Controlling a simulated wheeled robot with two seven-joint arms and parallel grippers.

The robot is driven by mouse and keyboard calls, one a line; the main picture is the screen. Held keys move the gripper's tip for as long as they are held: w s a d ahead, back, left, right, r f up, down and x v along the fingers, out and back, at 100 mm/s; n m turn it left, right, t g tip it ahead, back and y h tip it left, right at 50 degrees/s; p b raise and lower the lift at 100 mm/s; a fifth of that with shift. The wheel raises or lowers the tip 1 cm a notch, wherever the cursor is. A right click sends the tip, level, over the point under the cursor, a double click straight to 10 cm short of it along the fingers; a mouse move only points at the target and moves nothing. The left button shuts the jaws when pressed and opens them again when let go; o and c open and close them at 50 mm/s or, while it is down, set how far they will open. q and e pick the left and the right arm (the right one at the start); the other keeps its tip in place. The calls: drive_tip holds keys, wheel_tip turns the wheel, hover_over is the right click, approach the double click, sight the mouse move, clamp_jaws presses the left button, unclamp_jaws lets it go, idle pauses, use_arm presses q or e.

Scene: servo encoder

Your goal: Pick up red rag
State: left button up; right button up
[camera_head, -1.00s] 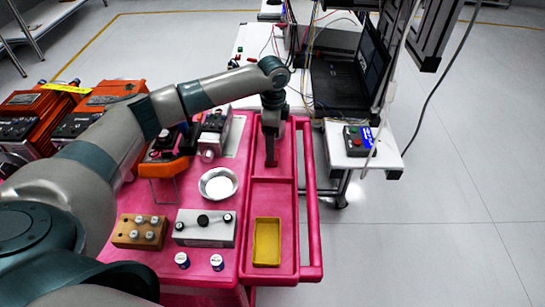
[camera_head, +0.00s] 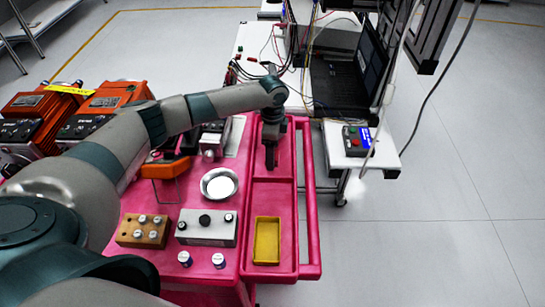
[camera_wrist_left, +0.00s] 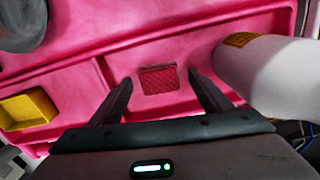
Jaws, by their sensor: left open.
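The red rag (camera_wrist_left: 158,79) is a small dark-red square with a woven texture, lying flat on the floor of the pink tray in the left wrist view. In the head view I cannot make it out, with my arm over that part of the tray. My left gripper (camera_head: 271,157) points down over the tray's far compartment. In the wrist view its fingers (camera_wrist_left: 160,77) are spread, one on each side of the rag, with nothing between them at the tips. I cannot tell their exact height above it. My right gripper is not in view.
A white cylinder (camera_wrist_left: 268,70) is close beside one finger in the wrist view. A yellow bin (camera_head: 266,241) sits in the near compartment. A metal bowl (camera_head: 219,185) and a grey box with knobs (camera_head: 206,228) stand left of the pink tray (camera_head: 285,190). A laptop stands behind right.

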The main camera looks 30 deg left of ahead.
use_arm(q)
drive_tip(key=c, duration=1.1)
drive_tip(key=shift+r, duration=0.1)
drive_tip(key=shift+r+b, duration=0.3)
drive_tip(key=shift+r, duration=0.15)
drive_tip(key=r, duration=0.1)
drive_tip(key=r+b, duration=0.1)
drive_tip(key=r, duration=0.1)
drive_tip(key=shift+s+a+r, duration=0.1)
drive_tip(key=shift+s+a, duration=0.05)
drive_tip(key=shift+a, duration=0.15)
drive_tip(key=s+a+r+b, duration=0.1)
drive_tip(key=s+a+r, duration=0.1)
drive_tip(key=s+a+r+b, duration=0.1)
drive_tip(key=s+a+r, duration=0.1)
drive_tip(key=a, duration=0.1)
drive_tip(key=s+a+r+b, duration=0.1)
drive_tip(key=s+a+r, duration=0.1)
drive_tip(key=s+a, duration=0.1)
drive_tip(key=shift+s+a+r, duration=0.1)
drive_tip(key=shift+a+r, duration=0.1)
drive_tip(key=shift+r, duration=0.2)
drive_tip(key=shift+o, duration=0.4)
